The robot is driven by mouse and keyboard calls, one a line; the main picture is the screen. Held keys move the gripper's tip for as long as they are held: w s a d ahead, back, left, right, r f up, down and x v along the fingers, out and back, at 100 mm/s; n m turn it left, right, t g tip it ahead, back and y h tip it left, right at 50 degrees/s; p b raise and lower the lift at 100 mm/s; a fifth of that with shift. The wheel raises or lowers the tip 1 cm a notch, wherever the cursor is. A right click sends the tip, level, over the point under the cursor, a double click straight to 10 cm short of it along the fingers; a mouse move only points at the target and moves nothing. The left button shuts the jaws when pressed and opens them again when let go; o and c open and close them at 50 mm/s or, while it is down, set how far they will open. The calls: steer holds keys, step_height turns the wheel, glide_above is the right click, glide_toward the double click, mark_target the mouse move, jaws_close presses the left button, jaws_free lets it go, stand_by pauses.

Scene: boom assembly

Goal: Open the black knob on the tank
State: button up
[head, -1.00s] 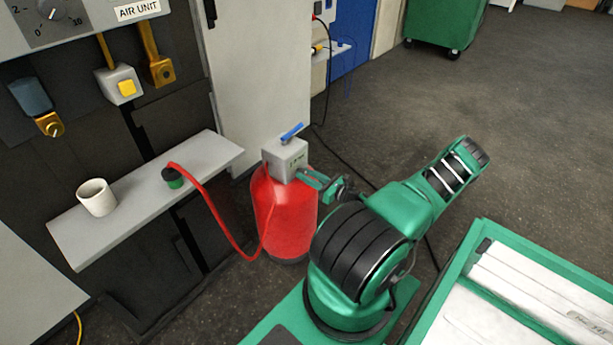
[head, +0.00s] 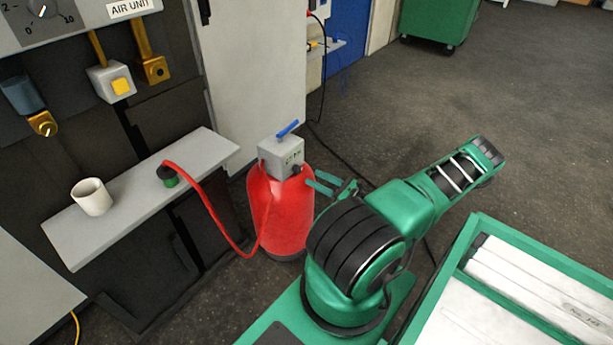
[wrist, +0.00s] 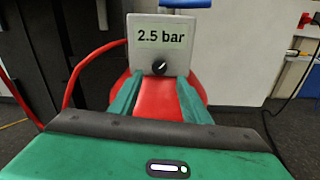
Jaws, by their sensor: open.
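The red tank (head: 279,215) stands on the floor left of my arm, with a grey box (head: 279,153) on top. The black knob (head: 296,169) sits low on the box's front face. In the wrist view the knob (wrist: 160,68) has a white mark on it, tilted to the upper right, below the "2.5 bar" label (wrist: 161,38). My gripper (head: 316,182) is open and empty. In the wrist view its two green fingers (wrist: 157,86) point at the box, one on each side of the knob's line, apart from the knob. A blue handle (head: 288,130) tops the box.
A red hose (head: 208,203) runs from the tank to a green-and-black fitting (head: 169,174) on the grey shelf (head: 130,206), beside a white cup (head: 92,197). Wall panels stand behind. A green tray (head: 470,237) with white contents is at right.

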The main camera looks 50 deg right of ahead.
steer(key=shift+s+d, duration=0.15)
steer(key=shift+s, duration=0.85)
steer(key=shift+s+d, duration=0.1)
steer(key=shift+s, duration=0.85)
steer(key=a+r+n+g+y, duration=0.6)
steer(key=a+r+n+g, duration=0.65)
steer(key=n, duration=0.45)
steer(key=s+a+r+n+g+h, duration=0.3)
steer(key=a+r+n, duration=0.1)
steer(key=r, duration=0.4)
steer(key=s+a+r+n+g+h, duration=0.3)
steer(key=r+n, duration=0.1)
steer(key=r, duration=0.5)
steer(key=s+a+r+n+h, duration=0.1)
steer(key=s+a+r+n, duration=0.3)
steer(key=s, duration=0.6)
step_height(320, 180, up, 4)
steer(key=shift+a+f+n+h, duration=0.1)
steer(key=shift+a+n+h, duration=0.2)
steer(key=shift+a, duration=0.85)
